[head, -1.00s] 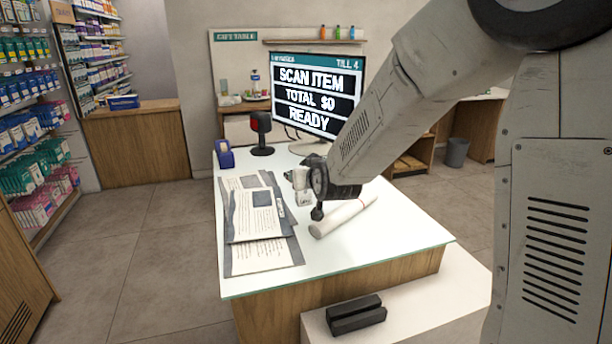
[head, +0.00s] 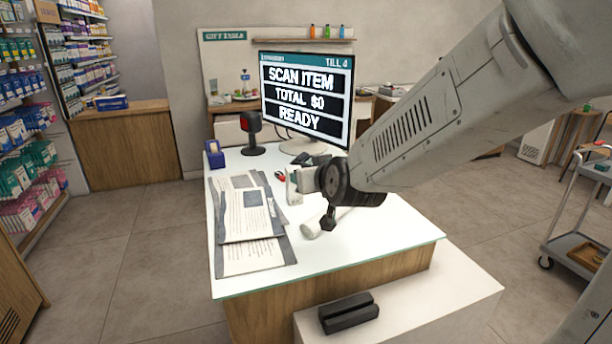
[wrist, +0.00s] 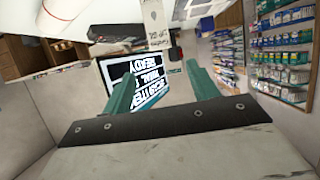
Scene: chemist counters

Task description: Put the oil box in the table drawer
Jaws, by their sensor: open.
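A small upright white carton with dark lettering (wrist: 155,22) stands out past my fingertips in the wrist view, which is upside down. I cannot read its label, so I cannot tell whether it is the oil box. In the head view a white carton (head: 293,186) shows beside my gripper, above the counter papers. My gripper (wrist: 160,70) has its two teal fingers apart, with nothing between them. In the head view its fingers are mostly hidden by the wrist. No table drawer can be clearly made out; the gift table (head: 222,108) is at the back.
A grey cart (head: 580,240) stands at the right. Floor at the left is clear.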

